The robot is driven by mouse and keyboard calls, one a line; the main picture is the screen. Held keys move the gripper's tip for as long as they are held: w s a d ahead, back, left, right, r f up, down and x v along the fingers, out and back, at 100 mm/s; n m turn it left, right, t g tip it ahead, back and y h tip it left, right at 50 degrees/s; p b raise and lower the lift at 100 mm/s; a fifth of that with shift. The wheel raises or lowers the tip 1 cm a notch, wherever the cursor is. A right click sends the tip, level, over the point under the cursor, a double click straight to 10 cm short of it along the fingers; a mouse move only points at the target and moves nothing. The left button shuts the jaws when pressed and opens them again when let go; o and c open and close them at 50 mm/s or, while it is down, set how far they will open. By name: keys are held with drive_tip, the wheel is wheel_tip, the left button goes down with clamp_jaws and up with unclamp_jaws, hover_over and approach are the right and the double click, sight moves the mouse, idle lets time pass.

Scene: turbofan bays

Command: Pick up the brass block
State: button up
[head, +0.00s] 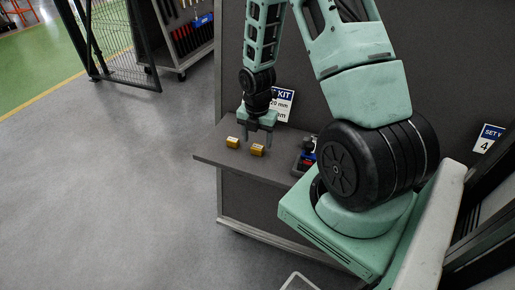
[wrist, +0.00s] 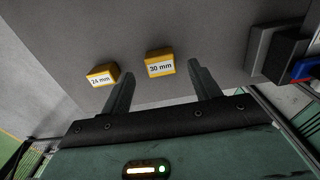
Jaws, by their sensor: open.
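Two small brass-yellow blocks stand on a grey shelf. The right one (head: 257,150) carries a white label reading 30 mm in the wrist view (wrist: 160,63). The left one (head: 233,142) also shows in the wrist view (wrist: 102,75); its label looks like 24 or 26 mm. My gripper (head: 257,141) is open and empty, pointing down over the shelf near the 30 mm block. In the wrist view, my gripper's fingertips (wrist: 161,70) lie to either side of the 30 mm block, which appears just beyond them. I cannot tell the exact height gap.
The grey shelf (head: 215,156) has a free front edge. Dark items with blue and red parts (head: 307,155) stand to the right of the blocks. A kit sign (head: 282,104) is on the panel behind. A mesh gate (head: 122,50) and a tool rack (head: 190,35) stand farther back.

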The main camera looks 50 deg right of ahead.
sight(258, 149)
drive_tip(key=shift+f, duration=1.3)
drive_tip(key=c, duration=1.2)
drive_tip(key=shift+c, duration=0.2)
